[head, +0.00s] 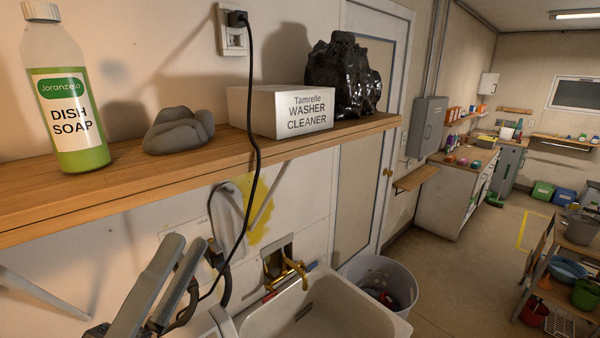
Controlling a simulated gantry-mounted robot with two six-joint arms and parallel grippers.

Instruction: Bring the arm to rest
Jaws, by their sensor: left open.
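My left gripper (186,246) is at the lower left of the head view, below the wooden shelf (130,192) and left of the sink (335,308). Its two grey fingers point up and stand apart, with nothing between them. A black cable (252,150) hangs from the wall outlet past the shelf and runs down just right of the fingers. I cannot tell whether it touches the gripper. My right gripper is not in view.
The shelf holds a dish soap bottle (65,95), grey stones (178,131), a washer cleaner box (280,110) and a shiny black lump (343,75). A brass tap (290,270) is above the sink. A bin (385,283) stands right of it. Open floor lies further right.

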